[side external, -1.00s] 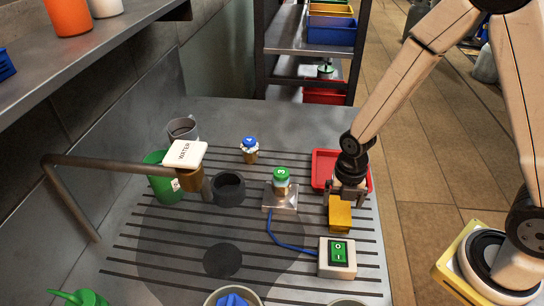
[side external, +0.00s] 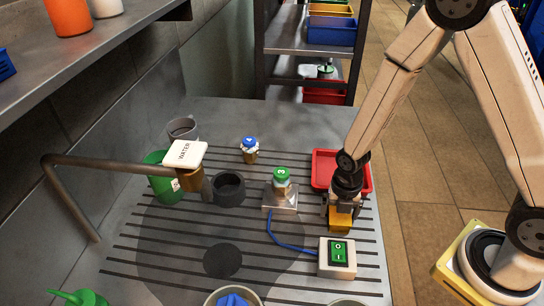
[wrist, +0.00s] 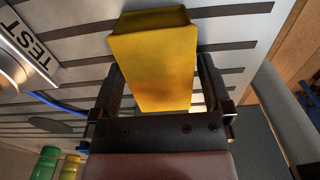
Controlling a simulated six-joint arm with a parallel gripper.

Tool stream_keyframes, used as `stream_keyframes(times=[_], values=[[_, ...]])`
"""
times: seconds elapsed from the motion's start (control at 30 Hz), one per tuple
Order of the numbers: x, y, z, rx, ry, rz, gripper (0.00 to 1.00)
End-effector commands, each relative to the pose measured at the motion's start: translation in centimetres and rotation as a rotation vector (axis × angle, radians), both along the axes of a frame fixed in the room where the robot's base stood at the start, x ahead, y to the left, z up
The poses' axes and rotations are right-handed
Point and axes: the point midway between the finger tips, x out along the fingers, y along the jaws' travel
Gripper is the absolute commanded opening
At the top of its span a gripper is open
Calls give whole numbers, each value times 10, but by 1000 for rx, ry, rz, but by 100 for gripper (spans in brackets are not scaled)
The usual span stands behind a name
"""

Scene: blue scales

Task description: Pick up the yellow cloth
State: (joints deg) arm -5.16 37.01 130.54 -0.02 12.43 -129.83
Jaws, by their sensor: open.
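The yellow thing (side external: 341,224) looks like a stiff block rather than a loose cloth. It sits on the slatted worktop in front of the red tray (side external: 322,170). My gripper (side external: 341,209) is low over it and hides its upper part in the side view. In the wrist view the yellow block (wrist: 155,65) lies between the two fingers of my open gripper (wrist: 158,75), one on each side. Whether either finger touches it I cannot tell.
A scale with a green-topped weight (side external: 281,185) stands to the left of the block.

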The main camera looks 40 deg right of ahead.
Motion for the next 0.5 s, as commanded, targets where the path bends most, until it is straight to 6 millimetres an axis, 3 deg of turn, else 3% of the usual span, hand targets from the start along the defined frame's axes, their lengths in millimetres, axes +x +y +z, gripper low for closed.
stream_keyframes(times=[0.1, 0.33, 0.37, 0.5], values=[[0, 0, 0, 0, 0, 0, 100], [0, 0, 0, 0, 0, 0, 27], [0, 0, 0, 0, 0, 0, 23], [0, 0, 0, 0, 0, 0, 23]])
